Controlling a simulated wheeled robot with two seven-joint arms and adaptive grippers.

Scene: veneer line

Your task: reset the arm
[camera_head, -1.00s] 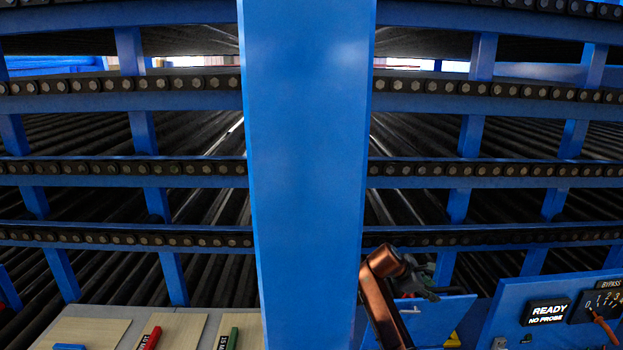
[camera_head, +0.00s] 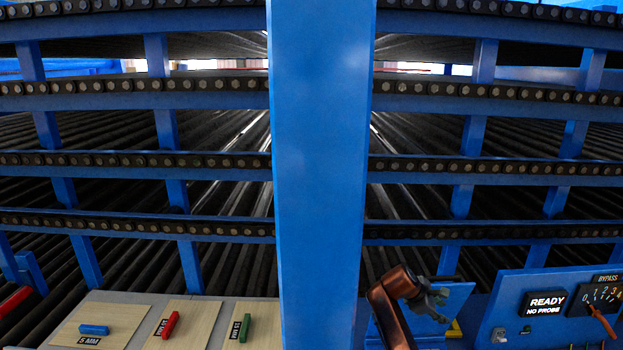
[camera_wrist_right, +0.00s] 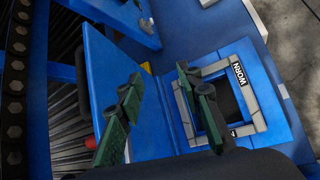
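My right arm (camera_head: 393,310) rises from the bottom of the head view, copper-coloured. Its grey right gripper (camera_head: 436,298) is in front of a blue panel, right of the wide blue post. In the right wrist view the two green-padded fingers of the gripper (camera_wrist_right: 160,112) stand well apart with nothing between them. Beyond them is a blue surface with a grey-framed square opening (camera_wrist_right: 262,125) labelled WORN. The right finger overlaps part of that frame. My left gripper is not in view.
A blue post (camera_head: 322,170) stands before a roller rack (camera_head: 130,160). At lower left, pale boards (camera_head: 62,322) carry blue (camera_head: 94,330), red (camera_head: 170,325) and green (camera_head: 244,328) blocks. At right, a blue control panel (camera_head: 510,290) has a READY / NO PROBE display (camera_head: 546,304) and dial (camera_head: 597,298).

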